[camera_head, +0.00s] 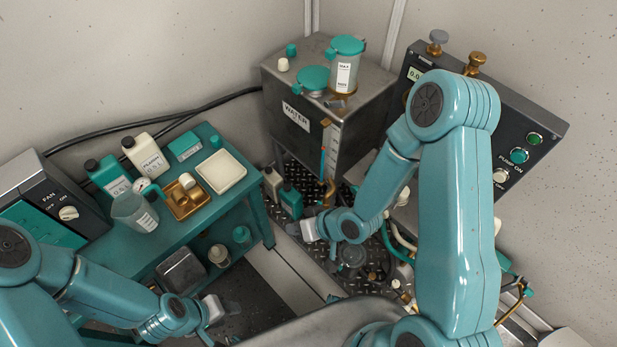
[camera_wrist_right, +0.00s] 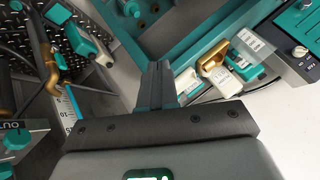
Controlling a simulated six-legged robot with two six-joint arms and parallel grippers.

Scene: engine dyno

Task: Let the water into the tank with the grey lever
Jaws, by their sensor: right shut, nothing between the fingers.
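The grey metal water tank (camera_head: 290,155) stands at the back, with a WATER label, teal lids on top and a level strip on its front. A brass pipe (camera_head: 329,192) shows below it, and brass pipework (camera_wrist_right: 45,65) is at the left in the right wrist view. I cannot clearly make out a grey lever there. My right gripper (camera_head: 296,229) is shut and empty, low in front of the tank and apart from it; its dark fingers (camera_wrist_right: 155,85) are together in the wrist view. My left gripper (camera_head: 227,308) is at the lower left; its finger gap is unclear.
A teal bench (camera_head: 230,205) at left holds bottles, a clear jug (camera_head: 133,212), a brass tray and a white tray. A fan box (camera_head: 60,205) is at far left.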

